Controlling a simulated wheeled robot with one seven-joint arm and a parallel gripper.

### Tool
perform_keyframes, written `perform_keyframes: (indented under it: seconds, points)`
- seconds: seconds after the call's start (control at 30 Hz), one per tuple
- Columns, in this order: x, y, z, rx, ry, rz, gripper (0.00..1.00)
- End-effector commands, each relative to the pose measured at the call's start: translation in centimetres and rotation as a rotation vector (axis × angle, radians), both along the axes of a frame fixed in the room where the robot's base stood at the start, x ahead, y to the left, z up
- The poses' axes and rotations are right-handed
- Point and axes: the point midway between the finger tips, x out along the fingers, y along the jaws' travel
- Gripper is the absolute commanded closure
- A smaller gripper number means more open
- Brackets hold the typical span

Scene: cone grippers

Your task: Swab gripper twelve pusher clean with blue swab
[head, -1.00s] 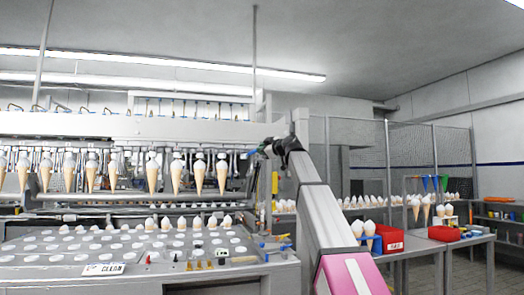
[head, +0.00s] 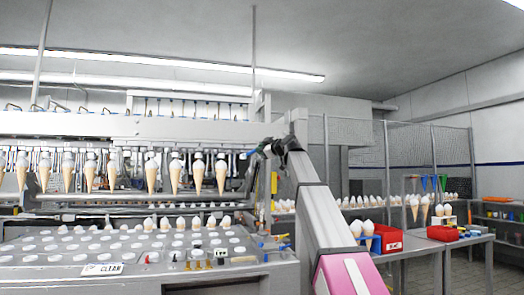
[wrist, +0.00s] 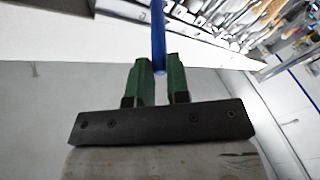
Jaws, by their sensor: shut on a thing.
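My gripper (wrist: 160,82) shows in the wrist view with two green fingers shut on a blue swab (wrist: 158,35). The swab's blue shaft points away from the fingers, toward the white machine beam. Its far tip is cut off by the frame edge. In the head view my arm reaches up to the right end of the cone machine, and my gripper (head: 262,148) is small there. A row of grippers (head: 152,160) hangs under the machine beam, several holding cones. I cannot tell which one is number twelve, and its pusher cannot be made out.
A perforated tray table (head: 60,272) with a CLEAN label (head: 102,269) stands below the row. Small bottles (head: 197,258) stand at its right front. Red bins (head: 392,240) and cones sit on tables at right. A mesh fence (head: 360,160) stands behind.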

Motion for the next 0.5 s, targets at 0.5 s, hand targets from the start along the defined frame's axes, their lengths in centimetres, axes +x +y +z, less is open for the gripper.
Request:
perform_keyframes:
  seconds: [0.5]
  points:
    - [0.1,-0.6,0.0,-0.001,-0.001,-0.001,1.0]
